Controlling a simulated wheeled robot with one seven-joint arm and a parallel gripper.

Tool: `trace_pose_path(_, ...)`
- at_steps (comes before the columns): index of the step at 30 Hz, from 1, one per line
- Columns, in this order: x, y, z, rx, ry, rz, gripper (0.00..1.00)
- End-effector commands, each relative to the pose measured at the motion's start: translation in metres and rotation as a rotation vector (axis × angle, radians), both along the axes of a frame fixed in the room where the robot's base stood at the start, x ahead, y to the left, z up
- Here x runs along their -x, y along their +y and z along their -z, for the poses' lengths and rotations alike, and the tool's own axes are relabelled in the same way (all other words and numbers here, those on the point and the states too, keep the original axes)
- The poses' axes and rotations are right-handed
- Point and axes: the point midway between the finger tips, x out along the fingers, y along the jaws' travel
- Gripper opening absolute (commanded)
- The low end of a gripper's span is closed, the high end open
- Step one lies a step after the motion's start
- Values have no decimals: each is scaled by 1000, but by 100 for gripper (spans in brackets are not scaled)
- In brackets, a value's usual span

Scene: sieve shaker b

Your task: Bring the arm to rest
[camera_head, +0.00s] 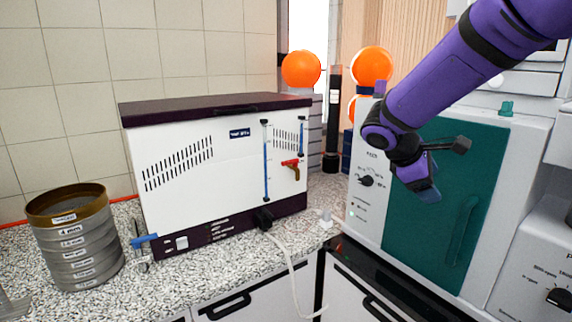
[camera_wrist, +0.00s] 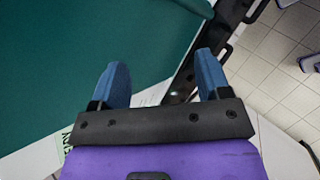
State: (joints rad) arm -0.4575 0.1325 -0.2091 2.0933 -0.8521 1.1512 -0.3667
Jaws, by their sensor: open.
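My purple arm reaches in from the top right in the head view. My gripper (camera_head: 424,193) hangs in front of the teal door (camera_head: 450,215) of a white cabinet-like machine. In the wrist view my gripper (camera_wrist: 160,80) has two blue fingers set wide apart, with nothing between them. The teal door (camera_wrist: 70,60) fills the left of that view. Whether the gripper touches the door cannot be told.
A white machine with a dark lid (camera_head: 215,150) stands left of centre. A stack of sieves (camera_head: 78,245) stands at the far left on the speckled counter (camera_head: 215,270). A white cable (camera_head: 292,270) hangs over the counter's front edge. Orange spheres (camera_head: 301,69) are behind.

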Motion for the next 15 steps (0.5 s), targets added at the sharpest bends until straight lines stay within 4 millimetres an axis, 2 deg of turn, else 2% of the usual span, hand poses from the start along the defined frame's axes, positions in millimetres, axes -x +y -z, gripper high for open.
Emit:
trace_pose_path(1, 14, -6, -7, -50, -28, 38, 70)
trace_pose_path(6, 55, -17, -21, -209, -116, 164, 70)
trace_pose_path(15, 127, -24, -40, -474, -280, 380, 70)
